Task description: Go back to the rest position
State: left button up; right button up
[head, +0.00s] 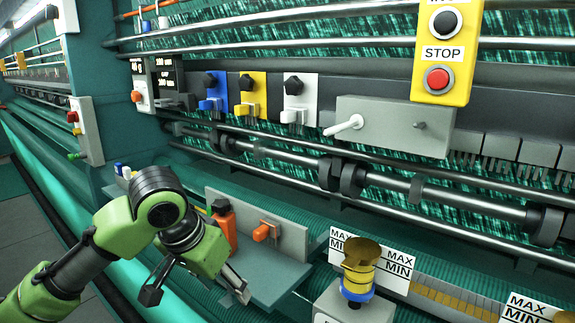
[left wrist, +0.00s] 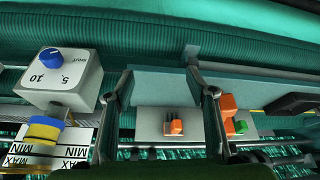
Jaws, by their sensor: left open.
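My left gripper (head: 196,289) is at the lower left of the head view, with its two dark fingers spread wide and nothing between them. In the left wrist view it (left wrist: 159,68) also shows open and empty, its fingers either side of a grey plate (left wrist: 152,122) with an orange knob (left wrist: 173,127). In the head view the arm reaches in from the left, in front of a teal shelf (head: 272,281) on the netting machine. The orange knob (head: 266,231) and an orange bottle-like item (head: 223,225) stand just beyond the gripper. My right gripper is not in view.
A yellow STOP box (head: 446,60) hangs at the upper right. Blue, yellow and white switches (head: 246,95) line the machine, with a grey lever box (head: 390,125) beside them. Floor (head: 25,215) shows at the far left.

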pick_arm(q)
jog(key=s+d+f+h, duration=0.1)
jog(key=s+d+f, duration=0.25)
jog(key=f, duration=0.55)
jog(key=s+d+f+h, duration=0.15)
jog(key=s+f, duration=0.25)
jog(key=f, duration=0.5)
jog(key=s+a+f+n+y, duration=0.2)
jog(key=s+a+f, duration=0.5)
jog(key=s, duration=0.3)
jog(key=s+a+f+n+y, duration=0.1)
jog(key=s+a+f+y, duration=0.2)
jog(key=s+a+f, duration=0.5)
jog(key=s+d+f+g, duration=0.1)
jog(key=s+f, duration=0.1)
jog(key=f, duration=1.1)
jog(key=s+f+g, duration=0.1)
jog(key=s+f, duration=0.1)
jog(key=f, duration=1.1)
jog(key=s+a+f+g, duration=0.1)
jog(key=s+a+f, duration=0.1)
jog(key=s+f, duration=1.2)
jog(key=shift+s+a, duration=0.25)
jog(key=shift+s, duration=0.85)
